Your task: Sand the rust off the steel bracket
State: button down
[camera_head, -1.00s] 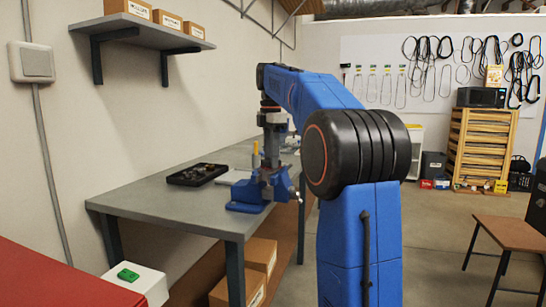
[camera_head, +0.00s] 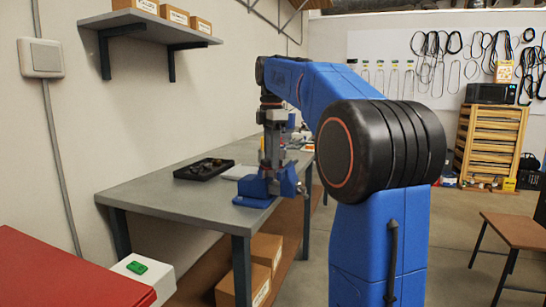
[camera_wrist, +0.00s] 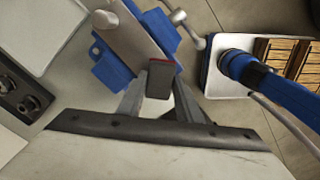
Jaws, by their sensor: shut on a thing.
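My gripper (camera_wrist: 158,88) is shut on a small dark grey block with a red edge (camera_wrist: 160,72), which looks like a sanding block. In the head view my gripper (camera_head: 271,150) points down over the blue vise (camera_head: 256,190) on the workbench. The vise also shows in the wrist view (camera_wrist: 108,68), with a grey flat part between its blue sides. I cannot tell whether that part is the steel bracket or the vise's own metal, and I see no clear rust. The block appears over the vise's near edge; I cannot tell whether it touches anything.
The grey workbench (camera_head: 165,187) has a black parts tray (camera_head: 204,169) left of the vise. Cardboard boxes (camera_head: 262,262) stand beneath it. A wall shelf (camera_head: 140,25) hangs above. A red surface (camera_head: 60,275) is at front left, and a brown stool (camera_head: 515,228) at right.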

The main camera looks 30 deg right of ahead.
jog(key=shift+w+d+r, duration=0.1)
jog(key=shift+r, duration=2.95)
jog(key=shift+r, duration=1.5)
